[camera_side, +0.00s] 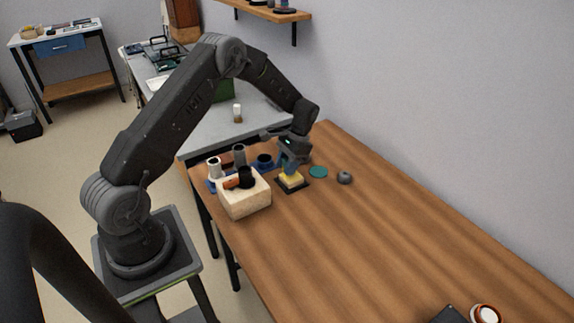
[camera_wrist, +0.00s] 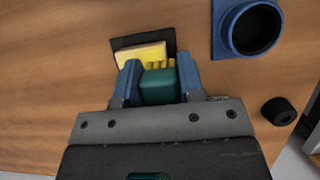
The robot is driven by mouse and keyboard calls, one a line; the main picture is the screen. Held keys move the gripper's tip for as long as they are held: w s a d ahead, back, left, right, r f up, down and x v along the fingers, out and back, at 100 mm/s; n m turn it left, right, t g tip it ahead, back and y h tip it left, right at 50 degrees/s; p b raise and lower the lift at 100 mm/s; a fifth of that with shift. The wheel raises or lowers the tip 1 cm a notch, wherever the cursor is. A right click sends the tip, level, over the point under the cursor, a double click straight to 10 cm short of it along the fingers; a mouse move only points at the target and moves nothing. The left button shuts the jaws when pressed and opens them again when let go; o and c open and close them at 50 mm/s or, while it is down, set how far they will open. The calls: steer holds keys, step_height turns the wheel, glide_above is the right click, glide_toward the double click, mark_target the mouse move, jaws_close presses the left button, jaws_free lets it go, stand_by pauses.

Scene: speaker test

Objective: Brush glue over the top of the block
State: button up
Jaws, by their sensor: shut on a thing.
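My gripper (camera_side: 289,170) (camera_wrist: 159,80) is shut on a brush (camera_wrist: 159,88) with a teal body and yellow bristles. Its blue fingers lie on either side of the teal body. The pale yellow block (camera_wrist: 141,55) sits on a dark square pad (camera_side: 293,188), directly under the gripper; it also shows in the side view (camera_side: 291,181). The bristles overlap the block's near right edge in the wrist view. I cannot tell whether they touch its top. The blue holder (camera_wrist: 221,48) with a dark round cup (camera_wrist: 256,29) stands beside the pad.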

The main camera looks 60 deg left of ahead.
mark_target(289, 183)
steer(key=shift+d, duration=2.75)
steer(key=shift+s+a, duration=0.4)
steer(key=shift+a, duration=3.05)
steer(key=d, duration=0.6)
steer(key=shift+d, duration=0.25)
steer(key=shift+d+r, duration=0.1)
steer(key=shift+d, duration=0.1)
step_height(289, 183, up, 8)
steer(key=shift+a, duration=0.1)
